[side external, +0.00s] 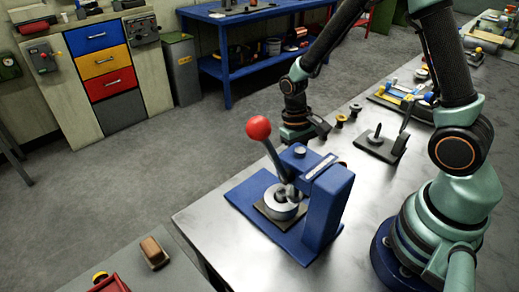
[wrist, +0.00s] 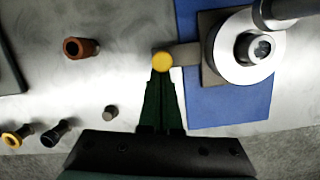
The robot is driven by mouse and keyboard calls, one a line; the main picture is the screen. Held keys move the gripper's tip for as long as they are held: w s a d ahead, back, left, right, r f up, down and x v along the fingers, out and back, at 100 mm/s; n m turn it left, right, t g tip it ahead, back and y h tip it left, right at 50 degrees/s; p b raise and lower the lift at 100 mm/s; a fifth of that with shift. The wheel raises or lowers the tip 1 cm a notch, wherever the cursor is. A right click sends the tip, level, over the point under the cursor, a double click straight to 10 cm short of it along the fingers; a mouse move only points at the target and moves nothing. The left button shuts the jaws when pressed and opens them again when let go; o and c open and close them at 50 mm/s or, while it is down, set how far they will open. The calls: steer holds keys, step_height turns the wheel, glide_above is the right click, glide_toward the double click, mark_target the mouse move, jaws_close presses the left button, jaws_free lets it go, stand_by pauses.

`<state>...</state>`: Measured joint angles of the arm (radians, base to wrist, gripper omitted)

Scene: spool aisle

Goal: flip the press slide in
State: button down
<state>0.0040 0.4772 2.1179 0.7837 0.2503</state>
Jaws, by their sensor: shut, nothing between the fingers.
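The blue press (side external: 330,195) stands on a blue base at the near end of the metal table, its red-knobbed lever (side external: 259,129) raised. In the wrist view, the press slide (wrist: 186,56) is a flat grey-brown bar with a round yellow knob (wrist: 162,61). It sticks out to the left from the dark plate under the round metal die (wrist: 222,55). My gripper (wrist: 160,76) is shut and empty, its green fingertips just below the knob in the picture. I cannot tell whether they touch it. In the side view my gripper (side external: 320,127) is behind the press, and the slide is hidden.
Left of the fingers in the wrist view are a red-brown spool (wrist: 82,47), a small grey cylinder (wrist: 110,112), a black spool (wrist: 56,131) and a yellow one (wrist: 14,135). A dark stand with a pin (side external: 375,142) is farther along the table.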

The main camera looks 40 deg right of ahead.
steer(key=shift+s, duration=1.6)
steer(key=shift+w+d, duration=0.1)
steer(key=shift+w, duration=0.35)
steer(key=w, duration=0.1)
steer(key=w+d, duration=0.1)
steer(key=w, duration=0.1)
steer(key=v, duration=1)
steer(key=shift+d, duration=0.25)
steer(key=s+a+r+n+t, duration=0.1)
steer(key=s+r+t, duration=0.1)
steer(key=r+t, duration=0.2)
steer(key=s+r+n+t, duration=0.2)
steer(key=s+r+t, duration=0.1)
steer(key=r, duration=0.5)
steer(key=shift+a+r+t, duration=0.25)
steer(key=shift+a+t, duration=0.15)
steer(key=shift+t, duration=0.3)
